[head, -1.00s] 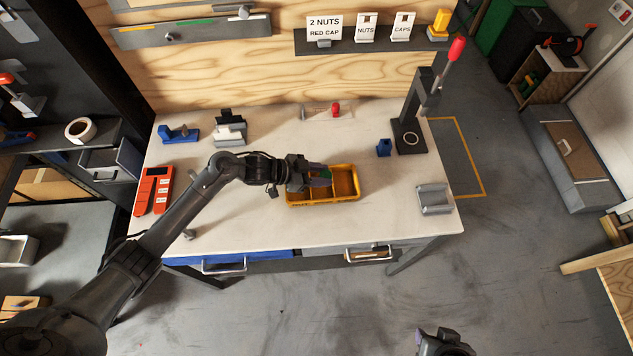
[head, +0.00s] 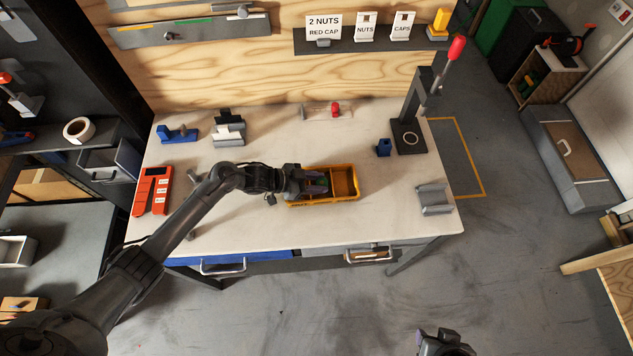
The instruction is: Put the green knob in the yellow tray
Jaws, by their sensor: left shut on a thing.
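The yellow tray (head: 325,202) sits near the middle of the white workbench and has compartments. My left gripper (head: 318,186) reaches in from the left, low over the tray's left and middle part. It is shut on the green knob (head: 321,183), of which only a small green patch shows between the fingers. I cannot tell whether the knob touches the tray floor. The tray's right compartment looks empty. My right gripper (head: 440,343) is at the bottom edge, away from the bench, and its fingers are not clear.
A black lever press (head: 409,135) with a red handle stands at the back right, beside a small blue block (head: 383,147). A grey holder (head: 434,198) lies at the right edge. A red organizer (head: 152,190) lies at the left. The bench front is mostly clear.

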